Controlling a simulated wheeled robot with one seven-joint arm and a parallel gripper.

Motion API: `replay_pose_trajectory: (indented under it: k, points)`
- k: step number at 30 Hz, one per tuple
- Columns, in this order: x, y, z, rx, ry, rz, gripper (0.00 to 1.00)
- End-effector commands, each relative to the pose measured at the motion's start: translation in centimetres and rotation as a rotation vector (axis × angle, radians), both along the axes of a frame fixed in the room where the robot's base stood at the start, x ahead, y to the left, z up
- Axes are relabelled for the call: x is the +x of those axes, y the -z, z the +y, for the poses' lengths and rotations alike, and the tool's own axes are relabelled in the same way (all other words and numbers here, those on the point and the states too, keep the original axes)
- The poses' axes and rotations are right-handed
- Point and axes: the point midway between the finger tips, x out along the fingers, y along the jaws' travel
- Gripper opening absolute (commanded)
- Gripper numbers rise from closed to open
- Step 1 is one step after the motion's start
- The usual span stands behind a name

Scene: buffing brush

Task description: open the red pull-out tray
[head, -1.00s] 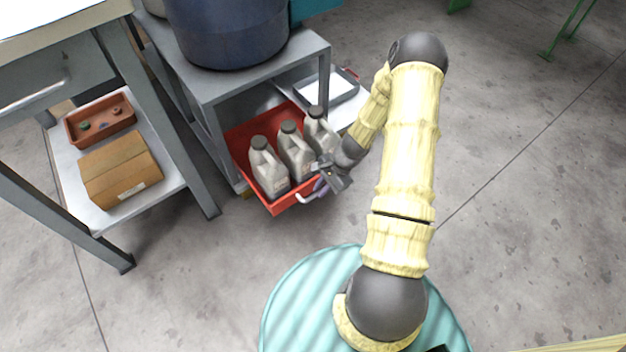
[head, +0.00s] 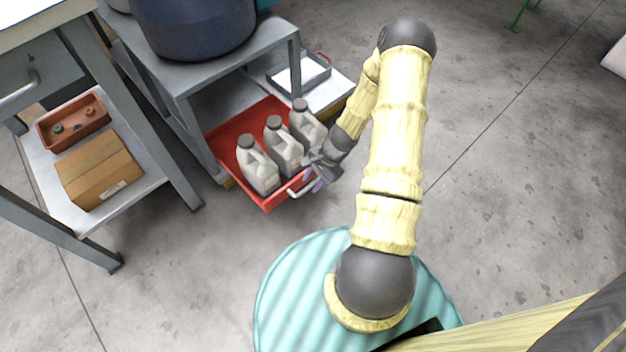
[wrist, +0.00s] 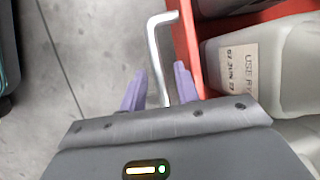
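The red pull-out tray (head: 268,202) sticks out from the lower level of the grey cart and carries several grey jugs with dark caps. Its silver handle (head: 302,187) is on the front side and also shows in the wrist view (wrist: 154,45), beside the red tray wall (wrist: 185,45). My gripper (head: 312,180) is at this handle. The exact contact is partly hidden by the gripper body.
The grey cart (head: 195,75) bears a dark blue drum (head: 195,20). A grey tray (head: 312,75) lies on the shelf to its right. A workbench at left holds a reddish bin (head: 75,122) and a cardboard box (head: 108,170). The floor in front of the red tray is clear.

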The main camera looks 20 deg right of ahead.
Motion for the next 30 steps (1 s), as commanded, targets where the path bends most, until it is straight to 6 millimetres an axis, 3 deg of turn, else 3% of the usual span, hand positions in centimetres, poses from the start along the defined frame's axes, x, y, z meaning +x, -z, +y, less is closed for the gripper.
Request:
replay_pose_trajectory:
  k: [9,14,30]
  points:
    - [-0.1,-0.1,-0.1,0.003,0.003,0.002,0.34]
    - [-0.1,-1.4,-0.7,0.004,0.007,0.001,0.34]
    - [-0.5,-10.9,-4.6,0.001,-0.001,0.0,0.34]
